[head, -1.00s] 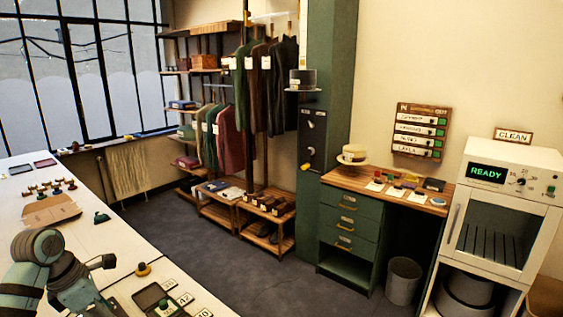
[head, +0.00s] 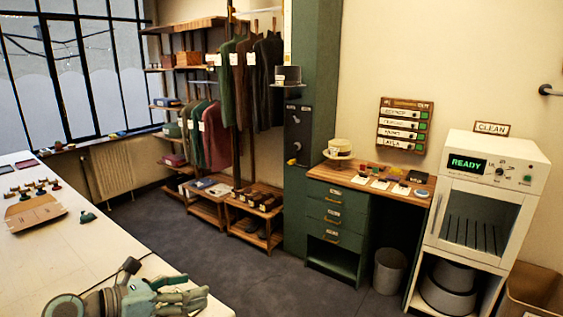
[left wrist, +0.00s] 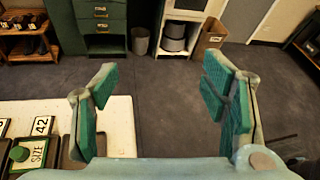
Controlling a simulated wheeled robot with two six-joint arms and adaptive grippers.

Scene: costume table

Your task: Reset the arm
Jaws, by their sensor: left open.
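My left gripper (head: 180,299) shows at the bottom of the head view, over the right edge of the white table (head: 90,255). In the left wrist view its two green-padded fingers (left wrist: 160,95) stand wide apart with nothing between them. Beyond the fingers is bare floor. My right gripper is in neither view.
In the left wrist view a number card (left wrist: 41,126) and a green-topped SIZE stamp (left wrist: 30,153) lie on the table at lower left. A green drawer desk (head: 338,225), a waste bin (head: 389,270) and a white cabinet (head: 480,215) stand across the open dark floor (head: 215,260).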

